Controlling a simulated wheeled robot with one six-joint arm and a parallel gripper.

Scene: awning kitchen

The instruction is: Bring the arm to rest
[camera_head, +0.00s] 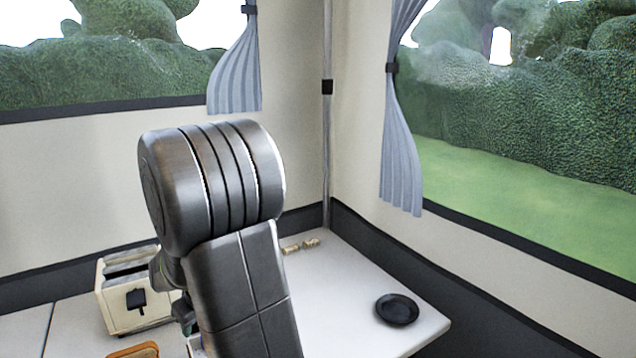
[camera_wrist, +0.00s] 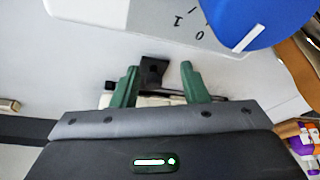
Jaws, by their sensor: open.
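My arm (camera_head: 235,270) rises in the middle of the head view and hides part of the counter behind it. In the wrist view my gripper (camera_wrist: 159,70) has its two green fingers spread apart. I see nothing clamped between them. A black block shows in the gap, and a cream strip, which seems to be part of the toaster, shows behind the fingers. In the head view the gripper is mostly hidden behind the arm, close to the cream toaster (camera_head: 117,308). I cannot tell whether they touch.
A black plate (camera_head: 397,309) lies on the white counter (camera_head: 340,290) at right. Small tan pieces (camera_head: 301,245) lie near the corner. An orange-rimmed item (camera_head: 133,351) is at the bottom edge. The wrist view shows a blue object (camera_wrist: 255,20) and a white panel with digits (camera_wrist: 150,18).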

